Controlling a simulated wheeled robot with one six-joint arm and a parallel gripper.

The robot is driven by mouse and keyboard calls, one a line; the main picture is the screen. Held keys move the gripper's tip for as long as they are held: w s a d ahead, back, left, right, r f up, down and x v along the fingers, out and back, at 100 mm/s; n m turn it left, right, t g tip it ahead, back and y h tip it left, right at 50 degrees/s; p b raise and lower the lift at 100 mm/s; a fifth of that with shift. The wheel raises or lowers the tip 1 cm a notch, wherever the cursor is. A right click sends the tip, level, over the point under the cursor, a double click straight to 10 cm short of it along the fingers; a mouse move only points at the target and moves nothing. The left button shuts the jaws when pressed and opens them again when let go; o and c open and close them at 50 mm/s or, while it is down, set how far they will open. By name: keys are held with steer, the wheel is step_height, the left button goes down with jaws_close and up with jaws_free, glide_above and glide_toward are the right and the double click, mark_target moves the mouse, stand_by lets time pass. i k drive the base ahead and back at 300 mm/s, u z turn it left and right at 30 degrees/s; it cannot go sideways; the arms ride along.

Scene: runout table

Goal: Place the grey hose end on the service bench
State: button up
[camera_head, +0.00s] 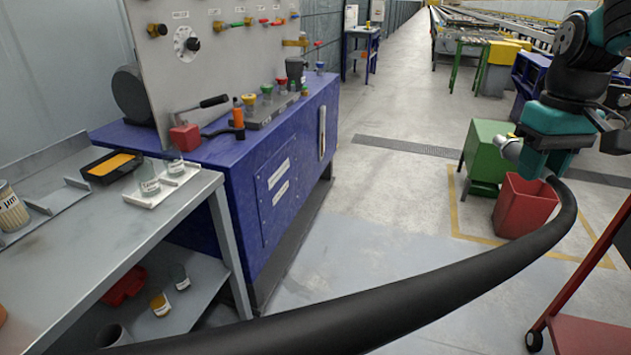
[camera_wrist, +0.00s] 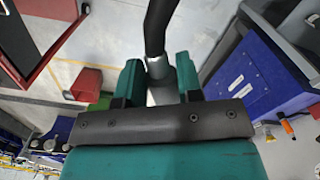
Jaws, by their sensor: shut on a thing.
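My gripper (camera_head: 535,155) is at the upper right of the head view, above the floor. It is shut on the grey hose end (camera_head: 509,149), which also shows between the teal fingers in the wrist view (camera_wrist: 160,72). A thick black hose (camera_head: 430,299) runs from it in a long curve across the foreground to the lower left. A grey metal bench (camera_head: 95,262) stands at the left, and a blue bench (camera_head: 228,190) with an upright panel stands behind it. No label shows which one is the service bench. The hose end is well apart from both.
The grey bench holds an orange-filled tray (camera_head: 85,172), a white jar holder (camera_head: 155,199) and a can (camera_head: 10,212). A red bin (camera_head: 522,212) and a green box (camera_head: 484,150) stand below my gripper. A red cart (camera_head: 590,332) is at lower right. The middle floor is clear.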

mark_target(80, 250)
steer(key=u, duration=0.85)
steer(key=i, duration=0.8)
steer(key=u, duration=1.25)
steer(key=i, duration=0.25)
steer(key=u, duration=0.1)
